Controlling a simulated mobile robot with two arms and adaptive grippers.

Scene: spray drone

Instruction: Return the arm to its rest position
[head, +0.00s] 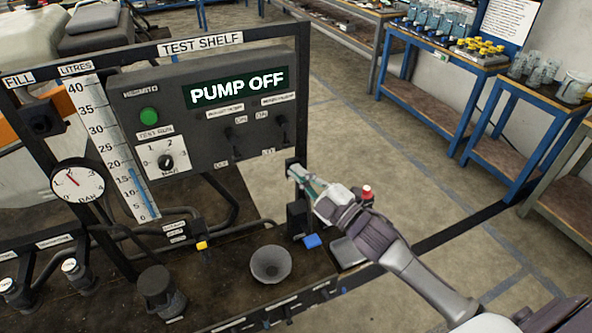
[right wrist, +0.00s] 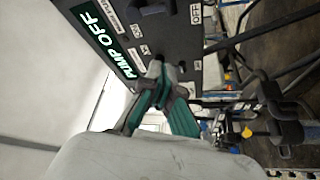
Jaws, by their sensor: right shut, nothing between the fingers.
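My right arm comes in from the lower right in the head view. Its gripper (head: 300,176) is shut and empty, with its tips close to the right post of the test shelf, below the control panel (head: 215,105). I cannot tell whether the tips touch the post. The panel's display (head: 238,88) reads PUMP OFF. In the right wrist view the green-padded fingers (right wrist: 158,75) come together in front of the panel's lower edge, near its switches. My left gripper is not in view.
A gauge (head: 78,184), a level scale (head: 120,150) and a grey funnel (head: 271,264) are at the shelf. A blue-handled part (head: 312,241) sits below my gripper. Blue-framed tables (head: 540,100) with bottles stand at the back right. Open floor (head: 340,120) lies between.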

